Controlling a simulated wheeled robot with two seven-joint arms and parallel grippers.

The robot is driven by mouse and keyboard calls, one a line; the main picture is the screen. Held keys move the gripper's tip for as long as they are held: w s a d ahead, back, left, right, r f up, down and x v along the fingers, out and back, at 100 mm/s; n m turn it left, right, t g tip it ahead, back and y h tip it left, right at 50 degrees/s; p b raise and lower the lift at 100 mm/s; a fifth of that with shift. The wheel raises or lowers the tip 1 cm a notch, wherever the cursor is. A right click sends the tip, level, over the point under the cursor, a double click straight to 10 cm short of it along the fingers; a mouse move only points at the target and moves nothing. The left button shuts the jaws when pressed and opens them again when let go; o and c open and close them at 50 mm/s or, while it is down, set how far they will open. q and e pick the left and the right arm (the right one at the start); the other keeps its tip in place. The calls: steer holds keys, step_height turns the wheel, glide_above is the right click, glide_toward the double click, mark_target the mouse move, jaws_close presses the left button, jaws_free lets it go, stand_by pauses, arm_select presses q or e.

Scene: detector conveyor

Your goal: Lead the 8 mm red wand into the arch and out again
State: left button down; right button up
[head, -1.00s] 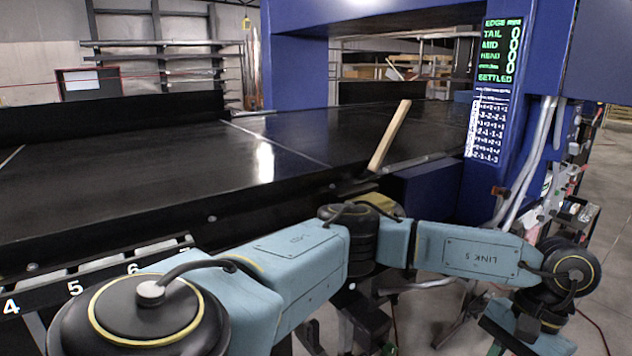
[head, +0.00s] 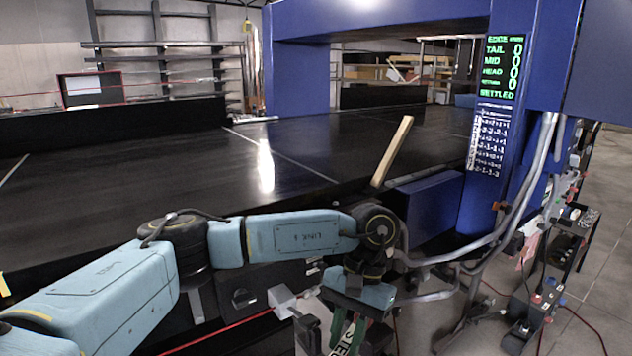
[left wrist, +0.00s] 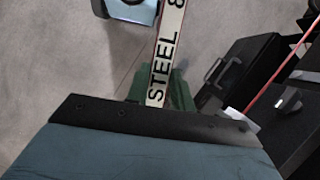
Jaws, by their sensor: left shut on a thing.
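My left gripper (head: 345,325) is low at the bottom of the head view, in front of the conveyor and below belt level. Its green fingers (left wrist: 158,90) are shut on the wand (left wrist: 166,50), whose pale label reads "STEEL 8". Only a short labelled stretch of the wand shows, and its red colour is not clear. The blue arch (head: 300,70) spans the black belt (head: 110,165) at the back right. The gripper and wand are outside the arch, in front of it and to its left post's near side. My right gripper is not in view.
A wooden stick (head: 392,150) leans up at the belt's near edge. A display (head: 503,70) on the arch's near post reads zeros and "SETTLED". Grey conduits (head: 530,190) bulge from that post. The belt is clear.

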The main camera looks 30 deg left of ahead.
arm_select(q)
step_height(320, 180, up, 2)
steer(key=shift+a+r+p, duration=0.1)
steer(key=shift+r+p, duration=0.05)
steer(key=shift+p, duration=0.65)
steer(key=s+a+r+n+t+h, duration=0.1)
steer(key=a+r+n+t+h, duration=0.55)
steer(key=a+r+n, duration=1.3)
steer(key=s+a+r+n+t+y, duration=0.3)
steer(key=s+a+r+n+y, duration=0.1)
steer(key=s+r+n, duration=0.5)
steer(key=s+a+r+n+t+y, duration=0.3)
steer(key=s+a+r+n, duration=0.3)
steer(key=s+r+n, duration=0.2)
step_height(320, 180, up, 3)
steer(key=shift+s+f+n+t+y, duration=0.2)
steer(key=shift+s+n+t+y, duration=0.2)
steer(key=shift+n+y, duration=0.5)
